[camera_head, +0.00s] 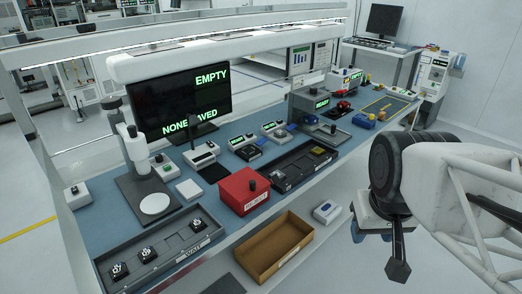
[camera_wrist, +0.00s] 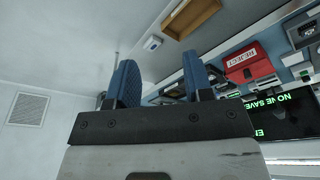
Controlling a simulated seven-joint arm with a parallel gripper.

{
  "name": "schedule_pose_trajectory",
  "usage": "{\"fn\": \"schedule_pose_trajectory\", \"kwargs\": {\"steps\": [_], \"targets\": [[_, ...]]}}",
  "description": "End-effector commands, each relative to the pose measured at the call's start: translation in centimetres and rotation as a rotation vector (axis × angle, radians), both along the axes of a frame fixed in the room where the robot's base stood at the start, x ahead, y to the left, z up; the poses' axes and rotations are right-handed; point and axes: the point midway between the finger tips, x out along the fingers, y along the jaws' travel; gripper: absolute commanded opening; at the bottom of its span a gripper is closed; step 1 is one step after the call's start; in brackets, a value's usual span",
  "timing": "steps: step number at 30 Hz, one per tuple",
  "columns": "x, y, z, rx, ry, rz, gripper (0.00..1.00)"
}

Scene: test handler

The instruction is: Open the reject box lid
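The red reject box (camera_head: 243,191) stands at the front edge of the blue workbench. Its lid (camera_head: 240,182) looks closed, with a black knob (camera_head: 252,184) on top. The box also shows in the wrist view (camera_wrist: 249,64), upside down, its label facing the camera. My gripper (camera_wrist: 160,82) is open and empty, its two blue fingers well apart. In the head view it hangs at the right, in front of the bench and well away from the box; its fingers are partly hidden there.
An open brown bin (camera_head: 274,247) sits below the bench front, near the box. A long black tray (camera_head: 300,168) lies right of the box, and a WAIT tray (camera_head: 160,252) lies at the left. A monitor (camera_head: 183,103) stands behind. The space between gripper and bench looks free.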

Motion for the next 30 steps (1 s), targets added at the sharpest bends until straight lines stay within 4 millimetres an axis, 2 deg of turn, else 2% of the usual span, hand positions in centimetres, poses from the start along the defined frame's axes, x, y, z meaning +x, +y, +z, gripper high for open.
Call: {"fn": "schedule_pose_trajectory", "kwargs": {"steps": [5, 14, 23, 30], "targets": [[2.7, 1.2, 0.4, -0.021, 0.024, 0.132, 0.47], [9.1, 4.9, 1.0, -0.067, 0.071, 0.462, 0.47], [15.4, 10.0, 0.4, -0.109, 0.113, 0.806, 0.47], [20.1, 14.8, -0.9, -0.136, 0.144, 1.082, 0.47]]}}
